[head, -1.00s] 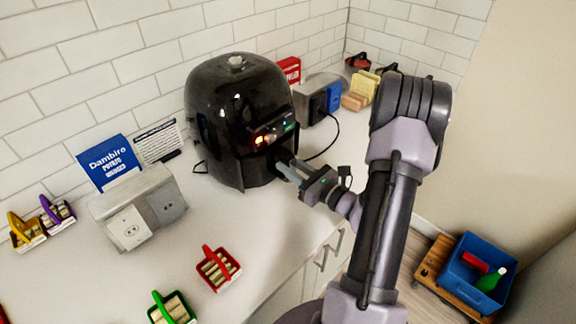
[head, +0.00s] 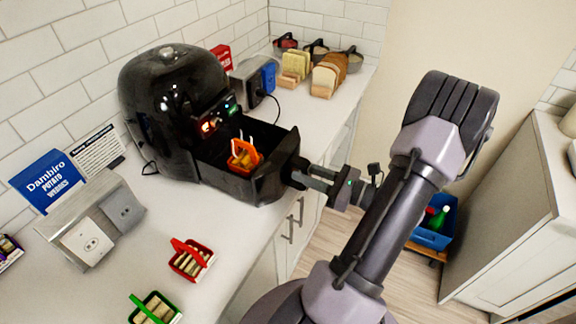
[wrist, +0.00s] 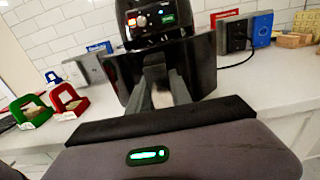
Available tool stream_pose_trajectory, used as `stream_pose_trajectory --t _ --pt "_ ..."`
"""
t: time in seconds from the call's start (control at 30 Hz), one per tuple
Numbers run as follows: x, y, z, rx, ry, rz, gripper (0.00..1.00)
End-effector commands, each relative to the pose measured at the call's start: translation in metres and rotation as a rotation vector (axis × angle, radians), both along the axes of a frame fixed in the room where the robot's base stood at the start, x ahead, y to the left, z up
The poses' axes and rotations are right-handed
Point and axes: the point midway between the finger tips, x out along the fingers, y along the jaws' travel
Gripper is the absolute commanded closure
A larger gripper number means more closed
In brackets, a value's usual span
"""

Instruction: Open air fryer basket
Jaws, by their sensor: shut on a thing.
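The black air fryer (head: 170,95) stands on the white counter against the tiled wall, its panel lights lit. Its basket (head: 270,187) is pulled out toward my arm, and an orange-handled small basket (head: 243,157) sits inside it. My gripper (head: 298,172) is shut on the handle at the front of the air fryer basket. In the wrist view the basket front (wrist: 120,80) fills the middle with my fingers (wrist: 160,80) reaching to it; the handle itself is mostly hidden there.
Small red (head: 191,259) and green (head: 155,309) baskets stand on the counter at the front left. A grey socket box (head: 92,222) is left of the fryer. Bread slices (head: 330,75) stand at the back right. A blue bin (head: 436,225) is on the floor; open floor lies beside the counter.

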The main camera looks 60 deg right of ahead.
Motion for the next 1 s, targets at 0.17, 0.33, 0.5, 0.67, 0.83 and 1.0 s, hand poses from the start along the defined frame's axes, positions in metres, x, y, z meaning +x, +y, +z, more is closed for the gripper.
stream_pose_trajectory --t 0.17,0.33,0.5,0.67,0.83,1.0 --pt "-0.014 -0.002 0.000 -0.002 0.000 -0.003 1.00" --pt "-0.019 -0.003 0.000 -0.002 -0.001 -0.003 1.00" --pt "-0.020 -0.003 0.001 -0.002 -0.001 -0.003 1.00" --pt "-0.019 -0.003 0.001 -0.003 -0.001 -0.004 0.73" --pt "-0.019 -0.003 0.001 -0.002 -0.001 -0.003 0.53" --pt "-0.019 -0.003 0.000 -0.002 -0.001 -0.002 0.53"
